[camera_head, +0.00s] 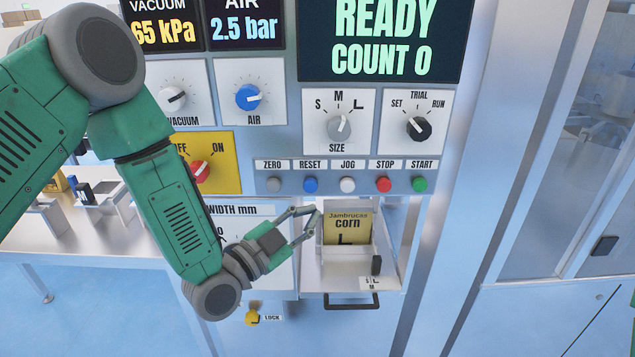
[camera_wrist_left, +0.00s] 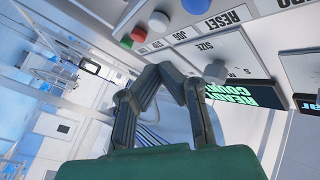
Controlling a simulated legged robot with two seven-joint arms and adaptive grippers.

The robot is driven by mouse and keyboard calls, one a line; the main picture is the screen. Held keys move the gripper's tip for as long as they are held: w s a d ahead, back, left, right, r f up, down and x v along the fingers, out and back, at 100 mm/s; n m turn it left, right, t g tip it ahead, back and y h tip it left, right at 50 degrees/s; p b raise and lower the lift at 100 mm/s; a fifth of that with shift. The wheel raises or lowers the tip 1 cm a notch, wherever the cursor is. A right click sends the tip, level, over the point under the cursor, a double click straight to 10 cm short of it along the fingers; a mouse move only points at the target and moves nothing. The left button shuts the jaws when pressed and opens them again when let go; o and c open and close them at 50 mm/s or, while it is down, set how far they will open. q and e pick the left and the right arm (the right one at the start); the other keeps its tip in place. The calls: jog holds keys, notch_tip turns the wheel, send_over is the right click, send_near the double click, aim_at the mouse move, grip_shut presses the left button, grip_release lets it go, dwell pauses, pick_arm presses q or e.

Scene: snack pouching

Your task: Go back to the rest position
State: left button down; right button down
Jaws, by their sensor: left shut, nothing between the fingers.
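My left gripper (camera_head: 316,214) is in front of the machine panel, just left of the pouch tray, with its fingers pointing right. It is shut and empty; the left wrist view also shows its fingertips together (camera_wrist_left: 168,70). A yellow pouch (camera_head: 347,229) labelled "Jambrucas corn L" stands upright in the open tray (camera_head: 335,277). The fingertips look close to the pouch's left side, but I cannot tell whether they touch anything. My right gripper is out of view.
The size knob (camera_head: 340,126) points near M. A row of buttons, including the red stop button (camera_head: 383,184) and green start button (camera_head: 419,184), lies above the tray. The display (camera_head: 384,40) reads READY, COUNT 0. A tray handle (camera_head: 351,302) juts out below.

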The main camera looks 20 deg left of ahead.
pick_arm(q)
jog(key=s+a+f+n+g+y+b, duration=0.1)
jog(key=s+f+n+g+y+b, duration=0.2)
jog(key=f, duration=0.6)
jog(key=s+a+f+n+g+y+b, duration=0.1)
jog(key=s+a+f+g+b, duration=0.15)
jog(key=s+f, duration=0.55)
jog(key=s+a+f+n+g+y+b, duration=0.1)
jog(key=s+f+n+g+b, duration=0.15)
jog(key=f, duration=0.85)
jog(key=s+a+f+n+g+y+b, duration=0.1)
jog(key=s+a+f+n+g, duration=0.1)
jog(key=s, duration=0.4)
jog(key=s+a+f+n+g+y+b, duration=0.1)
jog(key=s+a+f+n+g+y, duration=0.1)
jog(key=s+f, duration=0.4)
jog(key=s+a+f+n+g+y+b, duration=0.1)
jog(key=s+a+f+n+g+b, duration=0.1)
jog(key=s, duration=0.6)
jog(key=a+f+g, duration=0.1)
jog(key=g, duration=0.1)
jog(key=shift+a+f+g+y, duration=0.3)
jog(key=shift+a+f, duration=0.05)
jog(key=shift+f, duration=0.05)
